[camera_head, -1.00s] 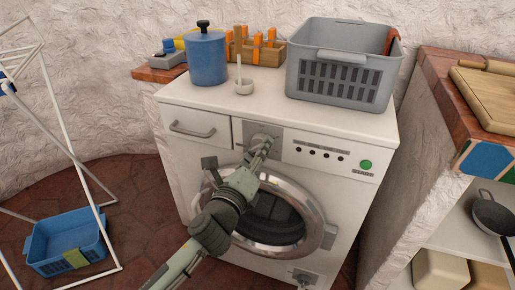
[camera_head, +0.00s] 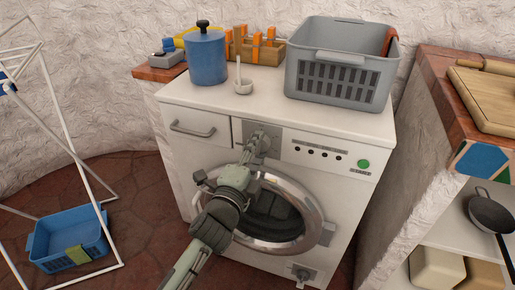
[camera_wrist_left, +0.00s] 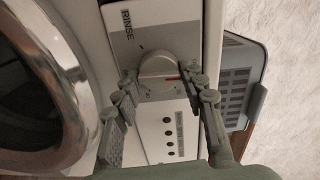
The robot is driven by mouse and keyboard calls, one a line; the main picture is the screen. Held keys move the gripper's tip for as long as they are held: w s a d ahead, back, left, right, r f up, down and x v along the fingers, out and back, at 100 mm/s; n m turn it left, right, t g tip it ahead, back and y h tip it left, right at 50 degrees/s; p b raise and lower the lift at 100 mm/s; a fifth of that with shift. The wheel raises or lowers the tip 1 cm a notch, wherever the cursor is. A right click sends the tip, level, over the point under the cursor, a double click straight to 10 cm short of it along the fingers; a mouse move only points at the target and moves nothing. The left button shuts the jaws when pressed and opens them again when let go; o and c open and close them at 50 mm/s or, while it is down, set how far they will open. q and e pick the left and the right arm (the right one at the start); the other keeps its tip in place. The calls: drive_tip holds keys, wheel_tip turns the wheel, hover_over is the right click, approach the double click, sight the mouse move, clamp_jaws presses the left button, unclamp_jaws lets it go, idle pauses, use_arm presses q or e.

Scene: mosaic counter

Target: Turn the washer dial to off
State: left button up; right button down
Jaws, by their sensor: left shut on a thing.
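The washer (camera_head: 180,150) is white, with a round glass door and a grey dial panel at the upper middle of its front. The washer dial (camera_wrist_left: 158,66) is a pale round knob in the left wrist view, with a red mark close by and the word RINSE on its panel. My left gripper (camera_head: 259,140) is at the dial panel. In the left wrist view its fingers (camera_wrist_left: 162,75) lie on either side of the dial, shut on it. The gripper mostly hides the dial in the head view. My right gripper is not in view.
A drying rack (camera_head: 60,140) and blue tub (camera_head: 68,242) are at the left.

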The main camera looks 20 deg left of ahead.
use_arm(q)
drive_tip(key=shift+r+n, duration=0.1)
drive_tip(key=shift+n, duration=0.3)
drive_tip(key=o, duration=1.2)
drive_tip(key=shift+c, duration=0.2)
drive_tip(key=s, duration=1.2)
drive_tip(key=shift+a, duration=0.25)
